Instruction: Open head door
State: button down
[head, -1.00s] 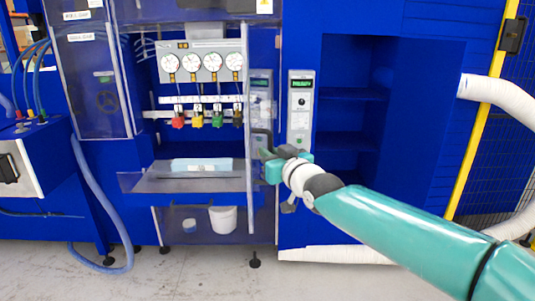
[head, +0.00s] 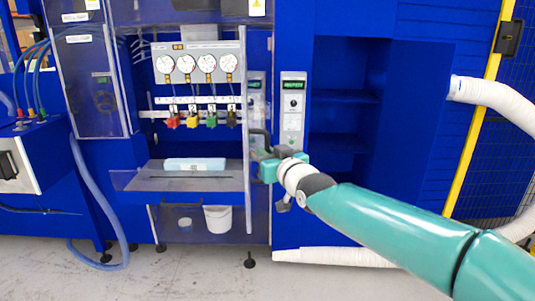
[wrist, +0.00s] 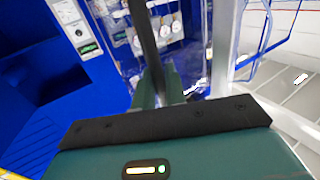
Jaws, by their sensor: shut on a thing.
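The head door is a clear panel seen nearly edge-on (head: 246,190) at the right side of the open bay with the gauges. Its dark handle (head: 264,134) sticks out to the right. My gripper (head: 265,154) is at the handle, shut on it, with the teal arm reaching in from the lower right. In the wrist view the handle is a dark upright bar (wrist: 147,42) running down between the teal fingers (wrist: 160,88). The fingertips are partly hidden behind the bar and my gripper body.
Inside the bay are several round gauges (head: 187,65), coloured valves (head: 192,121) and a pale blue block (head: 195,164) on a shelf. A control panel (head: 293,110) stands just right of the handle. A white hose (head: 495,98) hangs at the right.

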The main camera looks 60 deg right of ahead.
dwell(0.3)
jog(key=c, duration=1.6)
grip_release()
jog(key=shift+o, duration=0.2)
jog(key=shift+s, duration=0.1)
jog(key=v, duration=1.3)
jog(key=shift+s, duration=0.25)
jog(key=shift+a, duration=0.2)
